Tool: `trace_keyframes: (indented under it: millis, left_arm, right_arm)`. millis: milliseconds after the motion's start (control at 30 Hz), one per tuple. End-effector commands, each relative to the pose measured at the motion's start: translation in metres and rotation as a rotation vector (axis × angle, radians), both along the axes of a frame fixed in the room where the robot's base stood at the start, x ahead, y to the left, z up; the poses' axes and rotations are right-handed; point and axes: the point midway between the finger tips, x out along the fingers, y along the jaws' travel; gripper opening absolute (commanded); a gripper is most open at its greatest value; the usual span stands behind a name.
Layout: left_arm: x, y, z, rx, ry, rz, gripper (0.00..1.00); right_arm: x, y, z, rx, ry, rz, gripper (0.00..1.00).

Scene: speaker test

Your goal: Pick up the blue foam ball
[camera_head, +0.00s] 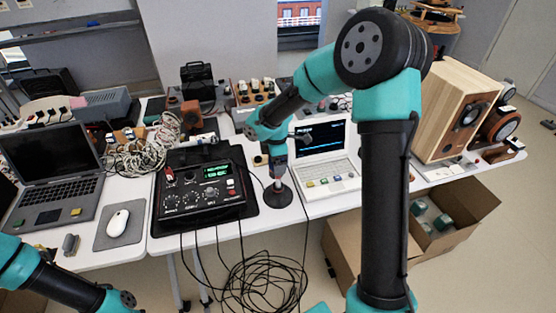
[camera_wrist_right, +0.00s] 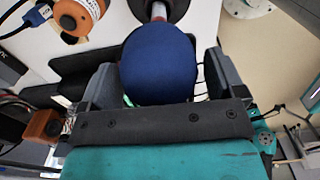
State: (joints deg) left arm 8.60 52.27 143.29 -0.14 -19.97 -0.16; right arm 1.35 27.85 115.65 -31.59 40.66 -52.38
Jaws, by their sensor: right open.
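The blue foam ball (camera_wrist_right: 158,58) fills the upper middle of the right wrist view. It sits on the end of a pale stem (camera_wrist_right: 157,10) that rises from a round black base (camera_head: 277,194). My right gripper (camera_wrist_right: 160,78) is open, with one dark finger on each side of the ball. Whether the fingers touch it I cannot tell. In the head view my right gripper (camera_head: 274,163) points down over the stand, and the ball is hidden there. My left arm shows at the lower left, but its gripper is out of view.
A black mixer (camera_head: 203,190) stands just left of the stand, and a white laptop (camera_head: 325,170) just right. A dark laptop (camera_head: 55,170) and white mouse (camera_head: 118,223) are further left. A wooden speaker (camera_head: 458,110) stands at the right. Cables (camera_head: 262,283) hang below the table edge.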

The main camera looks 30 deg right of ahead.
Motion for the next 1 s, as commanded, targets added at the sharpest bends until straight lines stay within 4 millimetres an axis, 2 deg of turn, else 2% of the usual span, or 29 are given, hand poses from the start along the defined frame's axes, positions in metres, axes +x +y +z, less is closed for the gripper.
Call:
trace_keyframes:
  millis: [133,567,1000]
  left_arm:
    - [0.0,0.0,0.0,0.0,0.0,0.0,0.0]
    - [0.0,0.0,0.0,0.0,0.0,0.0,0.0]
    - [0.0,0.0,0.0,0.0,0.0,0.0,0.0]
  right_arm:
    - [-0.0004,-0.0001,-0.0093,0.0,0.001,0.0,0.89]
    - [-0.0001,0.0,-0.0088,0.0,0.0,0.0,0.89]
    - [-0.0001,0.0,-0.0087,0.0,0.0,0.0,0.48]
